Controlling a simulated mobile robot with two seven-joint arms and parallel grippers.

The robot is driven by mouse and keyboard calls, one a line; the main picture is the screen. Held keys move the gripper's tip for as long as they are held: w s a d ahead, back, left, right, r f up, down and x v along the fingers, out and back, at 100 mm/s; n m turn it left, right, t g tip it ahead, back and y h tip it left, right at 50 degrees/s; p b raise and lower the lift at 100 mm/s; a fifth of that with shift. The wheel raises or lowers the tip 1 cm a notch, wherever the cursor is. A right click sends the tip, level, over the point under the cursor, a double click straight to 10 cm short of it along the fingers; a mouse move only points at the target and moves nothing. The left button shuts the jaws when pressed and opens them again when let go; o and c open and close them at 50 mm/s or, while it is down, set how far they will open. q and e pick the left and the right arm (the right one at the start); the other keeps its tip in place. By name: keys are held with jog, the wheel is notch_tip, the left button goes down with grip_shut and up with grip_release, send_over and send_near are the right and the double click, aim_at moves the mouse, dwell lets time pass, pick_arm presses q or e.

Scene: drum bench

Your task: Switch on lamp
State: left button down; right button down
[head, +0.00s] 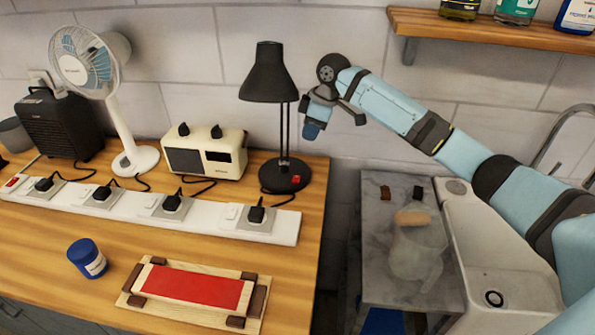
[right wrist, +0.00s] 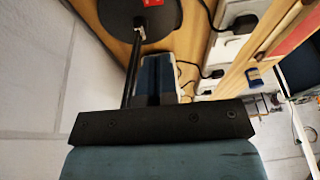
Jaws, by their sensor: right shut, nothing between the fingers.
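The black desk lamp (head: 268,82) stands upright at the right end of the wooden bench, its shade tilted down. No light shows from it. Its round base (head: 276,184) carries a small red switch (head: 296,179). In the right wrist view the dark round shape at the top looks like the lamp base (right wrist: 120,18), with its thin post (right wrist: 132,62) below. My right gripper (head: 310,133) is shut and empty, pointing down just right of the lamp post and above the base, apart from the switch. It also shows in the right wrist view (right wrist: 158,62). My left gripper is out of view.
A white power strip (head: 140,208) with several black plugs runs along the bench. A cream radio (head: 228,154), a white fan (head: 135,161) and a dark heater (head: 60,125) stand behind it.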

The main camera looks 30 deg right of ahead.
aim_at(296, 181)
jog(key=x, duration=1.3)
jog(key=shift+s+d+f, duration=0.15)
jog(key=shift+s+d, duration=0.15)
jog(key=shift+f, duration=0.5)
jog(key=shift+s+p, duration=0.1)
jog(key=shift+p, duration=0.4)
jog(key=shift+f, duration=0.2)
jog(key=shift+r, duration=0.1)
jog(key=shift+w+d+r+p, duration=0.15)
jog(key=shift+w+d+p, duration=0.2)
jog(key=shift+w, duration=0.25)
